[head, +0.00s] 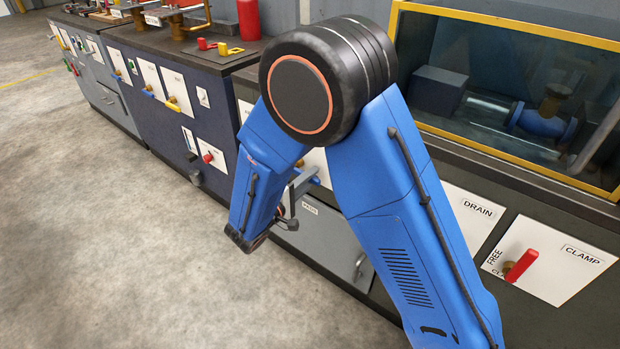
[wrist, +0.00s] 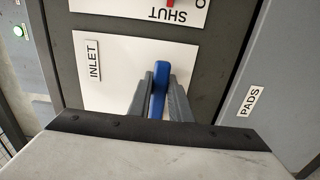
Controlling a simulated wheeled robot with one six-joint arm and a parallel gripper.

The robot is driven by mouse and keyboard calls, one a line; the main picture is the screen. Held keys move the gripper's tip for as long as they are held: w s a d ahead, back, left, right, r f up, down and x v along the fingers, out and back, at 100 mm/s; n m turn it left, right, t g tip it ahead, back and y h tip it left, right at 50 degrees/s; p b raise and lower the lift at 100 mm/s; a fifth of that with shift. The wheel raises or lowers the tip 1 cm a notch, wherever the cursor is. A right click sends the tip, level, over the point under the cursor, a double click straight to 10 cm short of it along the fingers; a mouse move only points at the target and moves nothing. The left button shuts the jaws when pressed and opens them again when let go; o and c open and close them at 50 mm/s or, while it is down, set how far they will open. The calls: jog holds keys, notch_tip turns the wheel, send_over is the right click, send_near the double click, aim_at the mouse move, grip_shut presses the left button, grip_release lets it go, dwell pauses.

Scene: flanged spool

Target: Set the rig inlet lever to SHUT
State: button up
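The inlet lever is a blue handle (wrist: 160,75) on a white plate (wrist: 110,65) labelled INLET in the wrist view. My gripper (wrist: 160,95) has one grey finger on each side of the lever and looks shut on it. A bit of the blue lever (head: 316,181) shows in the head view beside my gripper (head: 303,183), with my arm covering much of the plate. The lever's pivot and its SHUT mark cannot be made out in either view.
Above the INLET plate in the wrist view is another plate (wrist: 150,14) marked SHUT with a red handle. A PADS label (wrist: 249,101) is at right. In the head view, a red CLAMP lever (head: 521,266) is at right, below a yellow-framed glass case (head: 510,105). Floor at left is clear.

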jog(key=o, duration=0.4)
jog(key=shift+c, duration=0.2)
jog(key=shift+s+a, duration=0.1)
jog(key=v, duration=1.7)
jog(key=shift+s+a+f, duration=0.1)
